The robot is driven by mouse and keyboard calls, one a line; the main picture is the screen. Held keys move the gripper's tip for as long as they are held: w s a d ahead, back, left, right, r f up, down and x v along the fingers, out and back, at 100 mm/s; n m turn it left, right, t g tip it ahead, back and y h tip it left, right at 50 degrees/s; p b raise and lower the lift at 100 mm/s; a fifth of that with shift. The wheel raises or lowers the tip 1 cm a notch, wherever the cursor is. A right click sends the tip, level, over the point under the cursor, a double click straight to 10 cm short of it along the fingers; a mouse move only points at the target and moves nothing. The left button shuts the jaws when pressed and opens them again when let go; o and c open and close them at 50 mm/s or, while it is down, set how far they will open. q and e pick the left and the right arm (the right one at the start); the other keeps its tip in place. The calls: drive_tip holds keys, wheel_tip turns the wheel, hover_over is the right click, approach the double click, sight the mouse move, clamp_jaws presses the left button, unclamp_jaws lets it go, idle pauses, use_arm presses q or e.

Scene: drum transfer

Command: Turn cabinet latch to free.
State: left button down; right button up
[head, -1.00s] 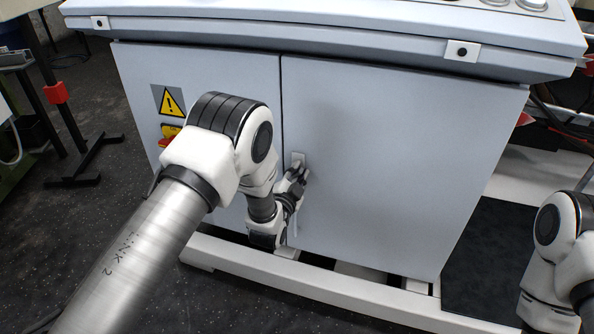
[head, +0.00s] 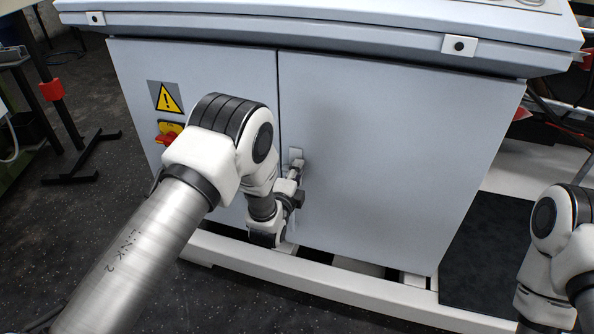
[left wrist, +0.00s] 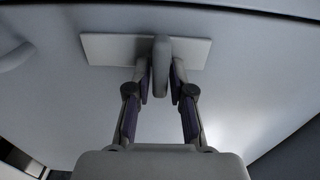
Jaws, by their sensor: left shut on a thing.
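The cabinet latch sits on a small light plate (head: 296,154) at the left edge of the cabinet's right door. In the left wrist view, the plate (left wrist: 107,49) lies wide across the picture, and the grey latch handle (left wrist: 161,62) stands across its long side. My left gripper (head: 295,172) is at the latch, partly hidden by its own wrist. In the left wrist view, its two fingers (left wrist: 161,85) are shut on the handle, one on each side. Only part of my right arm shows at the right edge of the head view; its gripper is out of view.
The grey cabinet doors (head: 400,150) are closed. A yellow warning sign (head: 166,97) and a red switch (head: 168,138) are on the left door. A white base rail (head: 340,288) runs below, and an overhanging top (head: 330,35) juts out above.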

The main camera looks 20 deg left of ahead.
idle(0.3)
use_arm(q)
drive_tip(key=c, duration=1.2)
unclamp_jaws()
drive_tip(key=shift+o, duration=0.2)
drive_tip(key=s, duration=1.2)
drive_tip(key=shift+a, duration=0.25)
